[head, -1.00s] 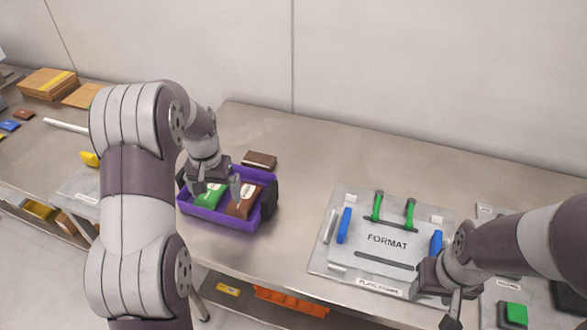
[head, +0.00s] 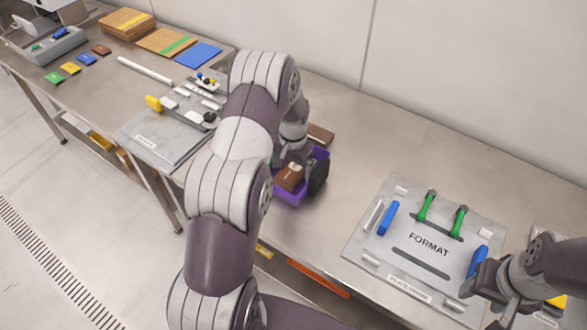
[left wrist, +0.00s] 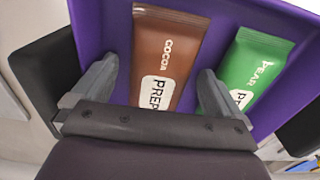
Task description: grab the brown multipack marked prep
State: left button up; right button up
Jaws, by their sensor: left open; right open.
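The brown multipack (head: 289,176) lies in a purple bin (head: 294,198). In the left wrist view the brown multipack (left wrist: 166,58) reads COCOA and has a white label marked PREP. My left gripper (left wrist: 157,92) is open, with one finger on each side of the lower part of the pack. I cannot tell whether the fingers touch it. In the head view my left gripper (head: 295,160) is at the bin, partly hidden by its arm. A green pack (left wrist: 255,65) lies to the right of the brown one in the wrist view. My right gripper (head: 497,316) is open at the lower right.
A dark brown item (head: 320,134) lies just behind the bin. A plate marked FORMAT (head: 430,245) with green and blue handles is to the right. Flat coloured packs and stacked boards (head: 127,21) are at the far left.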

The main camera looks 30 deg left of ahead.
pick_arm(q)
jog(key=shift+w+f, duration=0.15)
jog(key=shift+w, duration=0.05)
jog(key=shift+s, duration=0.1)
jog(key=c, duration=1.2)
jog(key=shift+c, duration=0.2)
